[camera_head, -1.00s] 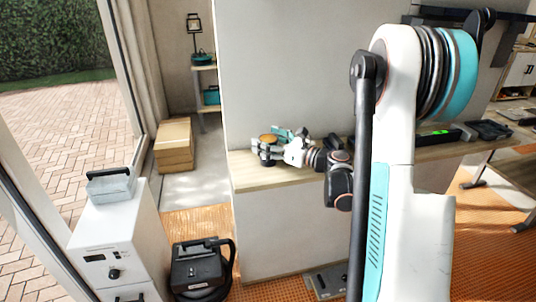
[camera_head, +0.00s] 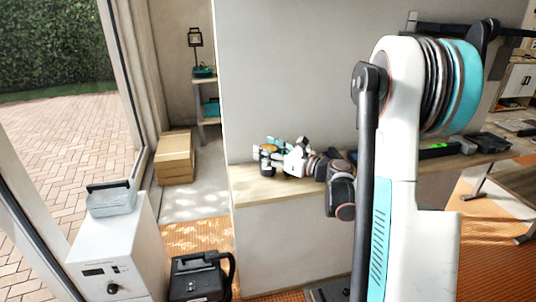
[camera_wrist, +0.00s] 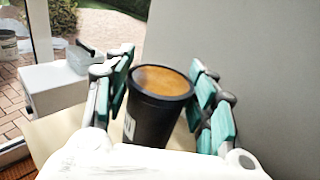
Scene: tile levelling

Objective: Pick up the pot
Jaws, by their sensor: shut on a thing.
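The pot is a dark cup-shaped container with an orange-brown top. In the wrist view the pot (camera_wrist: 158,105) stands upright between the two teal-padded fingers of my gripper (camera_wrist: 162,76). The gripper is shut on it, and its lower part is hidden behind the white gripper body. In the head view the pot (camera_head: 267,159) is small, at the left end of the wooden counter (camera_head: 262,190). My gripper (camera_head: 283,150) reaches it from the right. I cannot tell whether the pot's base touches the counter.
A grey wall (camera_head: 290,70) stands close behind the counter. Stacked boxes (camera_head: 174,158) stand farther back.

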